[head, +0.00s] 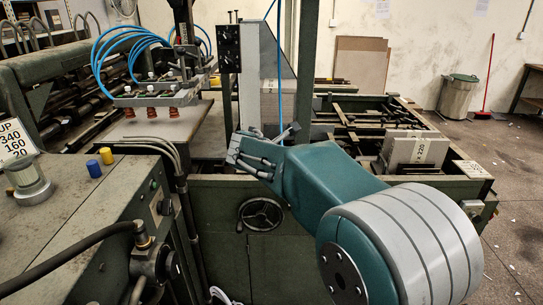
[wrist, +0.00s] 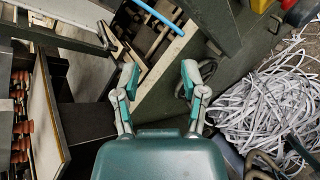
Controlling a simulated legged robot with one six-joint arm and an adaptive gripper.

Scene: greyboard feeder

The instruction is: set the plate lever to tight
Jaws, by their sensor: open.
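My gripper (head: 258,142) is in front of the green feeder frame, near the foot of the grey upright post (head: 268,85). In the wrist view my gripper (wrist: 160,74) has its two fingers well apart, with nothing between them. Beneath them lie a pale frame edge and dark gaps of the machine. I cannot pick out the plate lever for certain in either view, so its setting cannot be told. My arm hides part of the feeder's front in the head view.
A handwheel (head: 260,214) is on the front panel below my gripper. Blue hoses (head: 122,50) and red suction cups (head: 150,112) hang at left. A grey board stack (head: 415,148) stands at right. White paper strips (wrist: 265,108) lie heaped on the floor. Open floor is at far right.

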